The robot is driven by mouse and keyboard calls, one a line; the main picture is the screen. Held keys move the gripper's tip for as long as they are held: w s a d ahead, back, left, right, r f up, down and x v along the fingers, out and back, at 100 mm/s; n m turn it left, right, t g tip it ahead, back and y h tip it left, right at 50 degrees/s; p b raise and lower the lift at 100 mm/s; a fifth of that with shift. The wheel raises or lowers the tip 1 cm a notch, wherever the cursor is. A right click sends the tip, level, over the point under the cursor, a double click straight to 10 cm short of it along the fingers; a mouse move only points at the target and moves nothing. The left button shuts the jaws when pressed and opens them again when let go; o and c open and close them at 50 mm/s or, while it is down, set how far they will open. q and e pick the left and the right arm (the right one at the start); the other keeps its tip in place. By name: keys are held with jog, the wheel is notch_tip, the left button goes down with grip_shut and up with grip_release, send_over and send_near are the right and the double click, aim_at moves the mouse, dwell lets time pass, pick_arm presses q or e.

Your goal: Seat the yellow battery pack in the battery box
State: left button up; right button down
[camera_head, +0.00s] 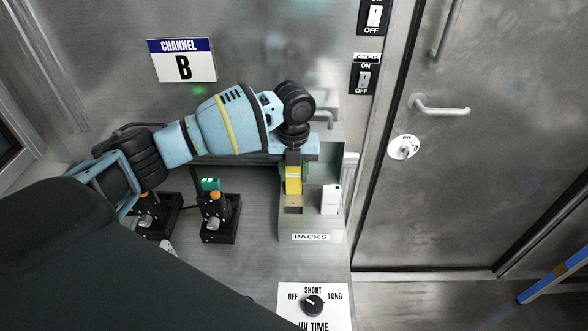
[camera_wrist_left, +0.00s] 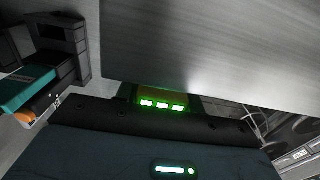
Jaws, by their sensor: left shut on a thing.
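The yellow battery pack (camera_head: 293,180) is upright in the head view, directly below my left gripper (camera_head: 293,158). My left gripper is shut on its top and points down. The pack is over or partly in the grey box labelled PACKS (camera_head: 328,237); I cannot tell how deep it sits. My right gripper is not in view.
A white pack (camera_head: 331,200) stands in the box to the right. A UV TIME dial (camera_head: 314,305) is in front. The metal wall and door (camera_head: 460,170) lie behind and right.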

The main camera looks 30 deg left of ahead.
pick_arm(q)
jog(key=shift+f+b, duration=0.35)
jog(key=shift+f, duration=1.1)
jog(key=o, duration=1.2)
jog(key=shift+c, duration=0.2)
notch_tip(320, 180, up, 8)
jog(key=shift+f, duration=0.1)
jog(key=shift+f, duration=0.1)
